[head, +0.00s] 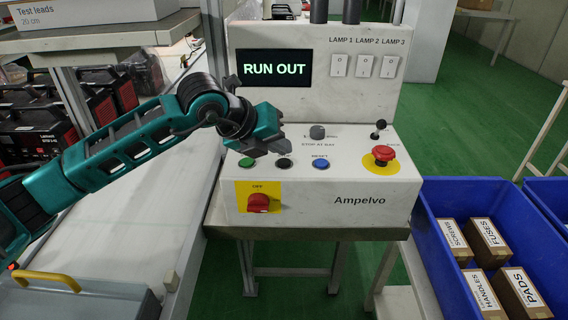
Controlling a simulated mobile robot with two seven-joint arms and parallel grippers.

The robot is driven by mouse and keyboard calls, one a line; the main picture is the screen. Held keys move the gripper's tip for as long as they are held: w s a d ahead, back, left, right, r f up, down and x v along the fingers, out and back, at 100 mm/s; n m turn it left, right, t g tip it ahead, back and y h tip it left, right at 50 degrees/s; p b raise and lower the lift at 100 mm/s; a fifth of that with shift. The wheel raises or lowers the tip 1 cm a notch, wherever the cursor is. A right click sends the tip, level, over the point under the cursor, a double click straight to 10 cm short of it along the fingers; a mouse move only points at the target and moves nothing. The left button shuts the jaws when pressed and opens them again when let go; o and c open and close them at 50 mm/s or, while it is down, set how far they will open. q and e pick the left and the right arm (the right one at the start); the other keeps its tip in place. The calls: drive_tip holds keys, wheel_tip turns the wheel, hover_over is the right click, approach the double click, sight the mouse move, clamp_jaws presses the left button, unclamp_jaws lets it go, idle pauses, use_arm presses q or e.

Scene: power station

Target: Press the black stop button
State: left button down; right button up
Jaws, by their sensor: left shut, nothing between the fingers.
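The black stop button (284,163) sits on the sloped top of the white Ampelvo control panel (340,190), between a green button (246,162) and a blue button (321,163). My left gripper (284,145) is shut and empty. Its tips show just above the black button in the picture and cover the label there. I cannot tell whether they touch the button. The panel's screen (275,68) reads "RUN OUT". My right gripper is not in view.
A red mushroom button (383,154) on a yellow disc and a small black lever (379,129) are at the panel's right. A grey knob (317,132) stands behind the buttons. A red rotary switch (258,203) is on the front. A blue crate (437,250) with boxes is at right.

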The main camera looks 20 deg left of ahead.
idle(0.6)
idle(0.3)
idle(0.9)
use_arm(q)
drive_tip(key=shift+f+b, duration=0.45)
drive_tip(key=shift+b, duration=0.15)
